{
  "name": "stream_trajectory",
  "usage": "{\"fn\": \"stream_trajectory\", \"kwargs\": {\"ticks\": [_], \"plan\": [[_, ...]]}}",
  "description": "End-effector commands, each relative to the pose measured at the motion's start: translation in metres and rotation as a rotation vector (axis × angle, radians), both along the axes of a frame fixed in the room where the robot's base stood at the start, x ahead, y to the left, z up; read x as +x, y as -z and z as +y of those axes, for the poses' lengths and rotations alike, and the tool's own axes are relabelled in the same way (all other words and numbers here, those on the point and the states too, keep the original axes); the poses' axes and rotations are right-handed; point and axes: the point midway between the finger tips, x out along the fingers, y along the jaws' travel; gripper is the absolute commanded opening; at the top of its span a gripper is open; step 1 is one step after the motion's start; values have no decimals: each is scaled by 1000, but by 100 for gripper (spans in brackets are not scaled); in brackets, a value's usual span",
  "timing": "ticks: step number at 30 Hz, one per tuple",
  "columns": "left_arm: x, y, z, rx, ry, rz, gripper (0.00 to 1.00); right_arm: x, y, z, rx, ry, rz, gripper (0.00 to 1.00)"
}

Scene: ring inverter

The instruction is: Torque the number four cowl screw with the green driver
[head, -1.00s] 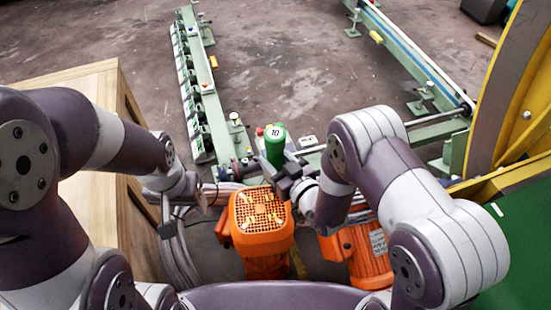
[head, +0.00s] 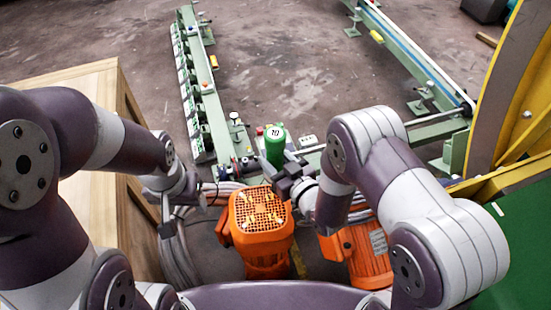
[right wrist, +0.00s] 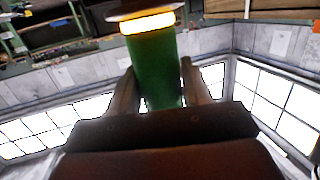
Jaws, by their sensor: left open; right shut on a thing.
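The green driver (head: 275,147) stands roughly upright in the head view, with a white number cap on top. My right gripper (head: 284,178) is shut on it; the right wrist view shows the green body (right wrist: 152,68) between the two fingers, with a bright band near its end. The driver's tip is hidden. The orange motor with a grille cowl (head: 262,212) is just in front of the right gripper, nearer to me. Small bright yellow marks show on the cowl; I cannot make out screw numbers. My left gripper (head: 201,197) is open and empty, left of the motor.
A second orange motor (head: 358,252) sits to the right, partly under my right arm. A wooden crate (head: 92,75) stands at left. A green rail with several fixtures (head: 193,85) runs behind. A yellow ring frame (head: 510,90) rises at right. Grey cables (head: 182,262) lie below the left gripper.

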Motion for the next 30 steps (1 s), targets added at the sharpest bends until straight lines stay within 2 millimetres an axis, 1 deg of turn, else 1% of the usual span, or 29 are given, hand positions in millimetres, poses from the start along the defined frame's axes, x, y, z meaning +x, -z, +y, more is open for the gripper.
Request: {"fn": "stream_trajectory", "kwargs": {"ticks": [17,20,30], "plan": [[0,-1,0,0,0,0,61,-1,1,0,-2,0,6,10],[0,-5,0,0,0,0,61,-1,-3,0,-2,0,6,10],[0,-28,0,0,0,0,61,0,-31,0,0,0,0,10]]}}
